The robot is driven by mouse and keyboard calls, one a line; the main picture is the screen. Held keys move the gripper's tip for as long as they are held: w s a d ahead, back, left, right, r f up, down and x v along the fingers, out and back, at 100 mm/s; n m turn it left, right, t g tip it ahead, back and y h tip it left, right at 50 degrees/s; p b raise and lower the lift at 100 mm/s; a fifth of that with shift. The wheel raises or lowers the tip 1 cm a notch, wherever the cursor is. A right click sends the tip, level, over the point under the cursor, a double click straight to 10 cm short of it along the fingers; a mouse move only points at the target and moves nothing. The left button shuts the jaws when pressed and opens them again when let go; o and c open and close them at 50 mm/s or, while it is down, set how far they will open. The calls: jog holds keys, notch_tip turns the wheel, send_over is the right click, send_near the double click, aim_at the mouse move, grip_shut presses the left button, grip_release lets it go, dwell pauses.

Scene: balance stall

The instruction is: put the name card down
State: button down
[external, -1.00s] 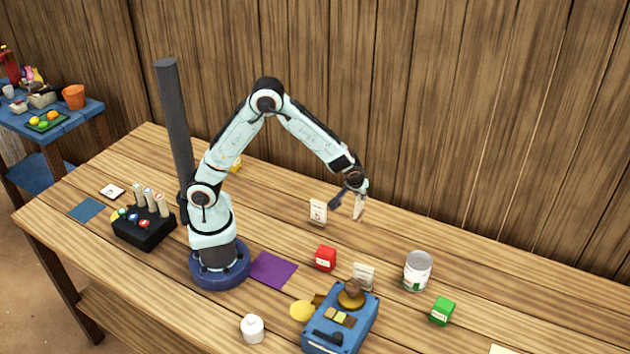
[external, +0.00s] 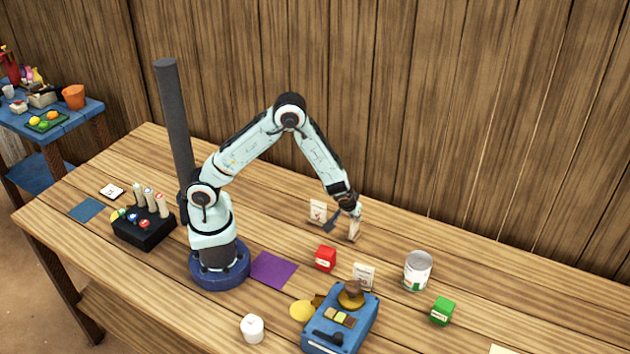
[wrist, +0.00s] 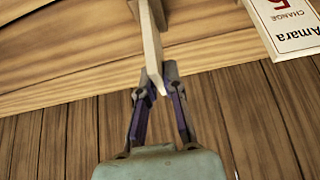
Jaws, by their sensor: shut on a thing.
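My gripper (external: 344,222) is shut on a pale name card (external: 354,230), low over the back middle of the table. In the wrist view the fingers (wrist: 157,88) pinch the held card (wrist: 151,45), which shows nearly edge-on, so its face cannot be read. I cannot tell whether its lower edge touches the table. A second standing card (external: 318,211) is just left of the gripper. In the wrist view this other card (wrist: 288,22) reads "Amara" and "CHANGE" with a red number.
A red block (external: 326,258) stands in front of the gripper. A blue balance (external: 342,333) and another card (external: 364,277) are nearer the front. A can (external: 418,271) and a green block (external: 441,311) stand to the right. A purple mat (external: 272,269) lies by my base.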

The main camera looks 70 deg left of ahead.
jog(key=c, duration=1.2)
grip_release()
jog(key=shift+d+r, duration=0.1)
jog(key=shift+r, duration=0.1)
jog(key=v, duration=1.2)
jog(key=s+a+r+m+g+h, duration=0.1)
jog(key=s+r+m, duration=0.1)
jog(key=s, duration=0.5)
jog(key=s+a+r+m+g+h, duration=0.1)
jog(key=s+a+r+m+g, duration=0.1)
jog(key=s, duration=0.6)
jog(key=s+a+r+m+g+h, duration=0.1)
jog(key=s+r+m, duration=0.2)
jog(key=s, duration=0.4)
jog(key=shift+s+a+r+m+g+h, duration=0.3)
jog(key=shift+a+r+m, duration=0.1)
